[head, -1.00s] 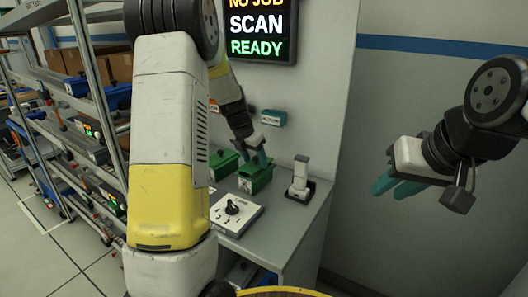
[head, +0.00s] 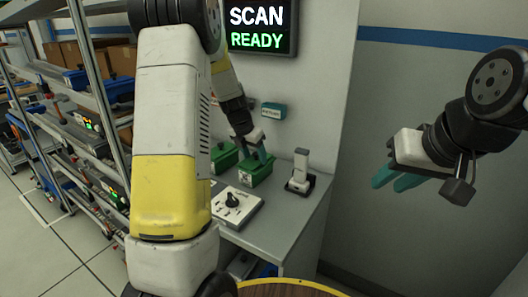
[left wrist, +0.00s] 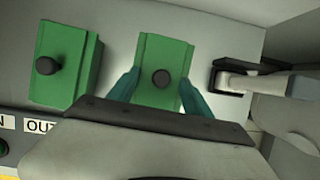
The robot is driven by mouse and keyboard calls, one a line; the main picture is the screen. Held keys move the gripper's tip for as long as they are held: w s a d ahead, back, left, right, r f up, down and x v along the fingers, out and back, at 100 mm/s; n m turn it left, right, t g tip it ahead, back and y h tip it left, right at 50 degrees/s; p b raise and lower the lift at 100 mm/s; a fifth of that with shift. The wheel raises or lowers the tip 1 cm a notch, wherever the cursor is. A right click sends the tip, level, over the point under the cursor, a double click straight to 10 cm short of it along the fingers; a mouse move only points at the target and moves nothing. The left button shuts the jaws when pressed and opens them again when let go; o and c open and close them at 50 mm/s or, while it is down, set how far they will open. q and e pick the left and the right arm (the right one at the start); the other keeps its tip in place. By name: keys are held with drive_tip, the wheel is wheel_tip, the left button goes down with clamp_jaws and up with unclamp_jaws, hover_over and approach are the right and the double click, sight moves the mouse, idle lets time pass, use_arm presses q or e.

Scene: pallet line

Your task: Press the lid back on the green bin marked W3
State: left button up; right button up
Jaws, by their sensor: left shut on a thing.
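Two green bins stand side by side on the grey bench. My left gripper (head: 258,157) is directly over the right green bin (head: 258,175). In the left wrist view its teal fingers are closed on opposite edges of a green lid (left wrist: 160,55) with a black knob. The lid is over the bin; I cannot tell whether it is fully seated. The left green bin (head: 223,157) has a lid with a black knob (left wrist: 47,66). Bin markings are too small to read. My right gripper (head: 397,180) is open and empty, in the air at right.
A shelf rack stands at left. The wall screen (head: 260,27) reads SCAN READY.

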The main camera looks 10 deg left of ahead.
use_arm(q)
drive_tip(key=shift+f, duration=0.1)
idle(0.8)
drive_tip(key=o, duration=1.4)
drive_tip(key=o, duration=0.4)
drive_tip(key=shift+c, duration=0.2)
drive_tip(key=shift+r, duration=3.55)
clamp_jaws()
